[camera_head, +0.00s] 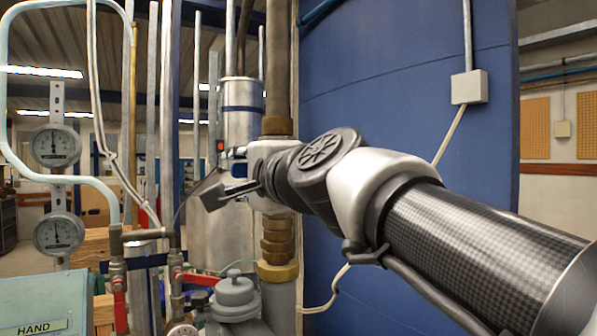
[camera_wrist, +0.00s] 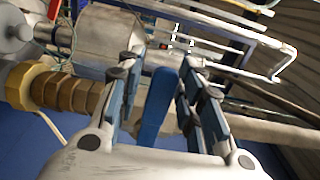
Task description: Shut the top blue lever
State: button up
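In the wrist view, the blue lever (camera_wrist: 156,106) stands between the two fingers of my gripper (camera_wrist: 160,68). The fingers are apart, with a visible gap on each side of the lever near its middle; whether either pad touches it lower down, I cannot tell. The lever's upper end lies near a grey metal pipe fitting. In the head view, my gripper (camera_head: 220,190) is at the pipework left of the brown vertical pipe, below a metal cylinder with a blue band. My wrist and arm hide much of that spot, and I cannot make out the lever there.
Two round gauges (camera_head: 57,147) hang at the left. Red levers (camera_head: 198,279) and grey valve bodies sit low at the pipework. Brass fittings (camera_head: 278,270) are below my wrist. A large blue panel (camera_head: 400,70) stands behind my arm. Pipes crowd the area around my gripper.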

jog(key=shift+o, duration=0.4)
jog(key=shift+s+d+r, duration=0.1)
jog(key=v, duration=1.1)
jog(key=shift+s+d, duration=0.25)
jog(key=shift+s, duration=0.05)
jog(key=s+d+f+n+g+h+b, duration=0.1)
jog(key=s+d+f+n+g+h, duration=0.15)
jog(key=f, duration=0.75)
jog(key=s+d+f+n+g+h+b, duration=0.1)
jog(key=d+f+n+b, duration=0.15)
jog(key=f, duration=0.75)
jog(key=s+d+f+n+g+h+b, duration=0.1)
jog(key=s+d+f+g+h, duration=0.15)
jog(key=f, duration=0.75)
jog(key=s+d+f+n+g+h+b, duration=0.1)
jog(key=s+d+f, duration=0.4)
jog(key=f, duration=0.5)
jog(key=s+d+f+n+g+h+b, duration=0.1)
jog(key=s+d+f+n+g+h, duration=0.2)
jog(key=s+d+f, duration=0.3)
notch_tip(320, 180, down, 5)
jog(key=shift+s+d+r+n+b, duration=0.2)
jog(key=shift+s+n+b, duration=0.1)
jog(key=shift+s+n, duration=0.2)
